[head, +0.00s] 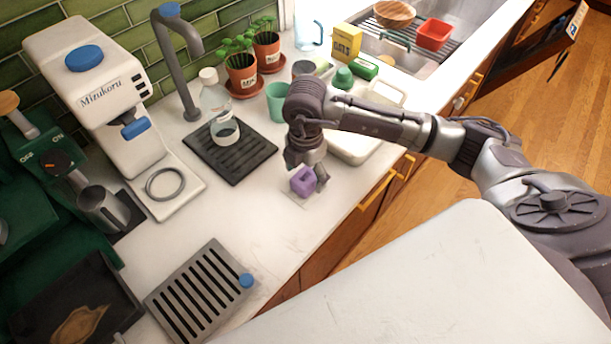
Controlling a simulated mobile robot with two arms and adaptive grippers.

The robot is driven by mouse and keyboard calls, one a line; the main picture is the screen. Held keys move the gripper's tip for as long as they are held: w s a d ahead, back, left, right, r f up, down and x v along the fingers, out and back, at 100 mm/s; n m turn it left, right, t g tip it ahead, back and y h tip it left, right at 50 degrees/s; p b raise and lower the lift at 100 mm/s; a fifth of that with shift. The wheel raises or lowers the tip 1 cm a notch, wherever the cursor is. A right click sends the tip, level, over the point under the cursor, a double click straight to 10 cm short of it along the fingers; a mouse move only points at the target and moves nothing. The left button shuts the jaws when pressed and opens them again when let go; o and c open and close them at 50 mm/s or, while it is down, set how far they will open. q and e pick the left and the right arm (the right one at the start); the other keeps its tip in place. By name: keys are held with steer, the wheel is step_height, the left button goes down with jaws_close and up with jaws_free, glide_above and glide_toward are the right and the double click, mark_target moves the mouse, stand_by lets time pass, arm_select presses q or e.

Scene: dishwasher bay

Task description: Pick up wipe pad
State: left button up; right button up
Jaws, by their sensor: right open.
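My left gripper is not in view.
A teal cup (277,102) and a white tray (355,146) are close behind my arm. A slotted grey rack (198,291) lies in front; the counter between is clear.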

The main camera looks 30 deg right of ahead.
steer(key=shift+f, duration=0.85)
steer(key=c, duration=1.1)
steer(key=shift+c, duration=0.2)
steer(key=shift+r, duration=0.1)
steer(key=shift+r, duration=0.4)
steer(key=r, duration=0.1)
steer(key=r+b, duration=0.2)
steer(key=shift+s+d+r, duration=0.2)
steer(key=shift+s+d, duration=0.1)
steer(key=shift+d, duration=0.1)
steer(key=s+d+r+b, duration=0.3)
steer(key=s+d+r, duration=0.3)
steer(key=s+d, duration=0.1)
steer(key=shift+s+d+r, duration=0.15)
steer(key=shift+s+r, duration=0.2)
steer(key=shift+s, duration=0.05)
